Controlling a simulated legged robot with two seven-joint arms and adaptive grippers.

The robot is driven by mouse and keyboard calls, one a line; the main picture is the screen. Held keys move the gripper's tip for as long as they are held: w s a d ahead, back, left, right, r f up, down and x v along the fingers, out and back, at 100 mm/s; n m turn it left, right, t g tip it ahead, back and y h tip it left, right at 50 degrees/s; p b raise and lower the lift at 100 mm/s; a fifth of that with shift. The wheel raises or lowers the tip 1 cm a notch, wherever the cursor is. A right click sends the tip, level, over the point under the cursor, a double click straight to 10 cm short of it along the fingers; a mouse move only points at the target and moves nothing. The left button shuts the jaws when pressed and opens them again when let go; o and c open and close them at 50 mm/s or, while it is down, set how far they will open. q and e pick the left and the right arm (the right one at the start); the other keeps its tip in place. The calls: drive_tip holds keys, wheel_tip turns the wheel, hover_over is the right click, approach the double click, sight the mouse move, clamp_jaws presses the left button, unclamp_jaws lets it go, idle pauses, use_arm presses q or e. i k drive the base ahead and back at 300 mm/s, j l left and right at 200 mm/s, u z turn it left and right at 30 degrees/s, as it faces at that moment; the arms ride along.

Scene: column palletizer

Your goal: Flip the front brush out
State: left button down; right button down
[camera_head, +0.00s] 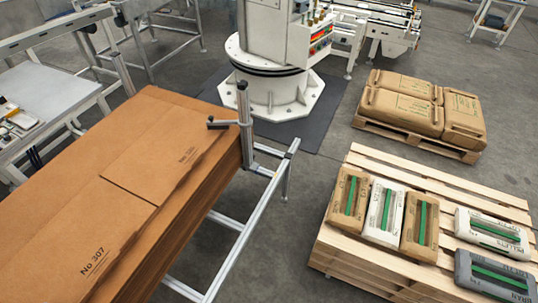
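A grey upright post (244,125) with a dark cap stands at the right end of the stack of brown cardboard sheets (130,150). A short dark bar (222,123) sticks out from this post to the left, over the edge of the top sheet. It may be the front brush, but no bristles can be made out. Neither of my grippers is in view.
A metal frame (245,225) runs beside the stack. A pallet (355,160) with several bags stands at right, another loaded pallet (460,152) behind it. A white machine base (275,93) stands at the back. Grey floor lies clear between frame and pallets.

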sight(212, 124)
drive_tip(key=i+j+z, duration=0.1)
drive_tip(key=i+j, duration=0.15)
drive_tip(key=i+j+z, duration=0.15)
drive_tip(key=j, duration=0.35)
drive_tip(key=i+j+z, duration=0.25)
